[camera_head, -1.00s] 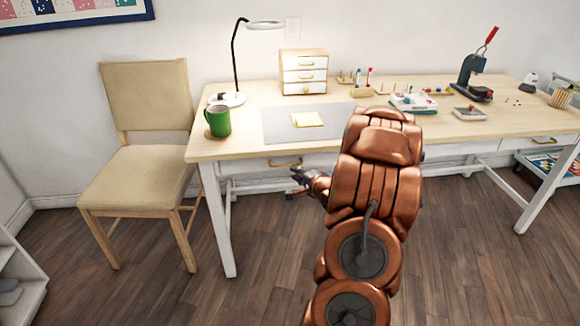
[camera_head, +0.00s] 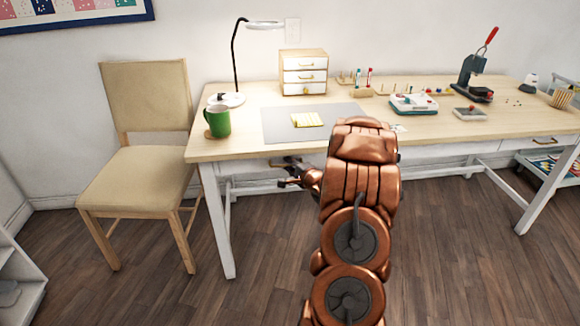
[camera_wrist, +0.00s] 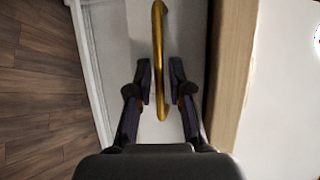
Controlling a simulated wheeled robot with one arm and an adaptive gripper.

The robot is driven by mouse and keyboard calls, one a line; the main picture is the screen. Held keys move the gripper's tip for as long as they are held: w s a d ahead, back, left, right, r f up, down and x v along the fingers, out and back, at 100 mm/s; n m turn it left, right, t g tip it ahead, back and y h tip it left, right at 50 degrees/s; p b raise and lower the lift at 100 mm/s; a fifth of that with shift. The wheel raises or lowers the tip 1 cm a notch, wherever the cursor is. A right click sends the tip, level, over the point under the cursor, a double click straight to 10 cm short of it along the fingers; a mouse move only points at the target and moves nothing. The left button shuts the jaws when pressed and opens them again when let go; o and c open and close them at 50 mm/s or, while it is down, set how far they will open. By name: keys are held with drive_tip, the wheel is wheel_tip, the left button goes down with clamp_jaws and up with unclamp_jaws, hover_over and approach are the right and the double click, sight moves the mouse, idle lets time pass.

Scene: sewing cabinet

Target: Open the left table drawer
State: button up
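The left table drawer (camera_head: 246,166) is a white front under the wooden tabletop, and it looks closed in the head view. Its brass bar handle (camera_wrist: 158,60) runs lengthwise through the middle of the wrist view. My gripper (camera_wrist: 160,82) is open, with one dark finger on each side of the handle's lower part. I cannot tell whether either finger touches it; a gap shows on both sides. In the head view my gripper (camera_head: 284,182) is at the drawer front, and it hides most of the handle. My copper arm hides the drawer's right part.
The table (camera_head: 240,150) holds a green mug (camera_head: 217,121), a grey mat (camera_head: 275,126), a lamp (camera_head: 227,99) and a small drawer box (camera_head: 304,74). A beige chair (camera_head: 146,172) stands left of the table. Wooden floor (camera_head: 150,290) in front is clear.

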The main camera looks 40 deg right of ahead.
drive_tip(key=shift+c, duration=0.2)
clamp_jaws()
idle(0.4)
